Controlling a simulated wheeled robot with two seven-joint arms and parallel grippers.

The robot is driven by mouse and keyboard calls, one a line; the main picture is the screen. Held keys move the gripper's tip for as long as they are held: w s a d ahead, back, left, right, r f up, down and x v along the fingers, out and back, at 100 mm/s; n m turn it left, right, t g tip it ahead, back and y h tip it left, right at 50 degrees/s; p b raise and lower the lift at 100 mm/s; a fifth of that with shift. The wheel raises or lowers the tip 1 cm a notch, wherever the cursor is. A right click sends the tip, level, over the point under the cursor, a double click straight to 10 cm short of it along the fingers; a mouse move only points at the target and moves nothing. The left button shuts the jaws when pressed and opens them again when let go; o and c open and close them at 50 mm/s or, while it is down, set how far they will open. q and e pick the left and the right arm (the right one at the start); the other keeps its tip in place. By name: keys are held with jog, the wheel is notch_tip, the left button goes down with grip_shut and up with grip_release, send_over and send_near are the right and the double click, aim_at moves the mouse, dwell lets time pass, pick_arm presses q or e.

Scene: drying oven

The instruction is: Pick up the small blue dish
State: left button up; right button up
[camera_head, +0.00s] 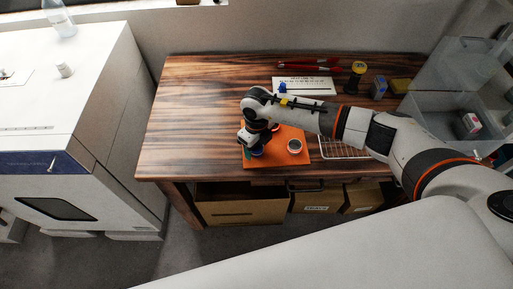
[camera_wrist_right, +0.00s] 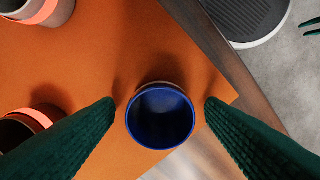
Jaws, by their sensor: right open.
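The small blue dish (camera_head: 257,152) stands near the front left of an orange board (camera_head: 303,159) on the wooden table. In the right wrist view the round blue dish (camera_wrist_right: 160,117) lies between the two green fingers, with orange board showing beside the fingertips. My right gripper (camera_head: 248,149) is at the dish, pointing down, and open. In the wrist view its fingertips (camera_wrist_right: 160,103) are on either side of the dish, apart from its wall. The gripper partly hides the dish in the head view. My left gripper is not in view.
Another dish (camera_head: 294,146) with a reddish band stands right of the blue one; a further one (camera_head: 275,127) is behind. A wire rack (camera_head: 345,149) lies right of the board. Clear bins (camera_head: 450,75) stand at the right, a white oven (camera_head: 75,110) at the left. The table's left part is clear.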

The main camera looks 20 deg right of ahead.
jog(key=c, duration=1)
